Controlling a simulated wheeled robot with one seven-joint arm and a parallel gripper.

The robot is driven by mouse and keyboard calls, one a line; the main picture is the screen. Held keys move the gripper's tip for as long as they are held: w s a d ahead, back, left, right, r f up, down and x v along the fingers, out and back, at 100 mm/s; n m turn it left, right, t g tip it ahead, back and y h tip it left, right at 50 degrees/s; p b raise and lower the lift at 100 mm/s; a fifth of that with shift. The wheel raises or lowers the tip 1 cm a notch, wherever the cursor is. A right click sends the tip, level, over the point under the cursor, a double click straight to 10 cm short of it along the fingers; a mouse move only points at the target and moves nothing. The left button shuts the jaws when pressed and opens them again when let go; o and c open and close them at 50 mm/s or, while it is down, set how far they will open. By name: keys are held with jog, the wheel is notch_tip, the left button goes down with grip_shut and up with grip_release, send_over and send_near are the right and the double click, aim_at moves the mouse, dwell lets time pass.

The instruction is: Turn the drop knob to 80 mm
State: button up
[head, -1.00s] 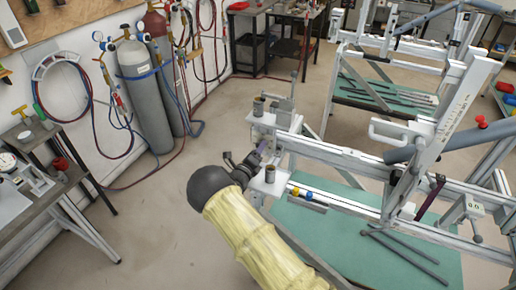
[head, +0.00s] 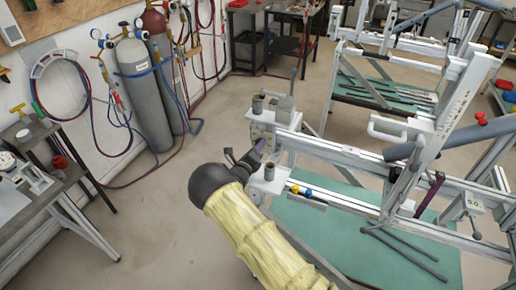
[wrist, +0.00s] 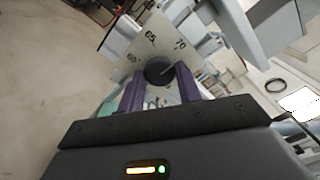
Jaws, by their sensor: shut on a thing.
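The drop knob (wrist: 159,71) is a dark round knob on a pale scale plate (wrist: 133,70) in the wrist view. The plate shows the marks 60, 65 and 70. A light pointer line on the knob runs up and right, roughly toward the 70. My gripper (wrist: 161,86) has its two purple fingers on either side of the knob and is shut on it. In the head view my gripper (head: 257,151) is at the left end of the frame jig (head: 335,153); the knob is hidden there. No 80 mark is readable.
A green-topped table (head: 320,226) lies under the jig, with loose dark tubes (head: 405,250) on it. Grey and red gas cylinders (head: 143,90) stand by the wall. A workbench (head: 75,170) is at the left. The floor between is clear.

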jog(key=shift+m, duration=0.3)
jog(key=shift+a+m+b, duration=0.1)
jog(key=shift+m+b, duration=2.6)
jog(key=shift+m, duration=0.6)
jog(key=o, duration=1)
jog(key=b+v, duration=0.3)
jog(key=v, duration=1.4)
jog(key=shift+s, duration=0.25)
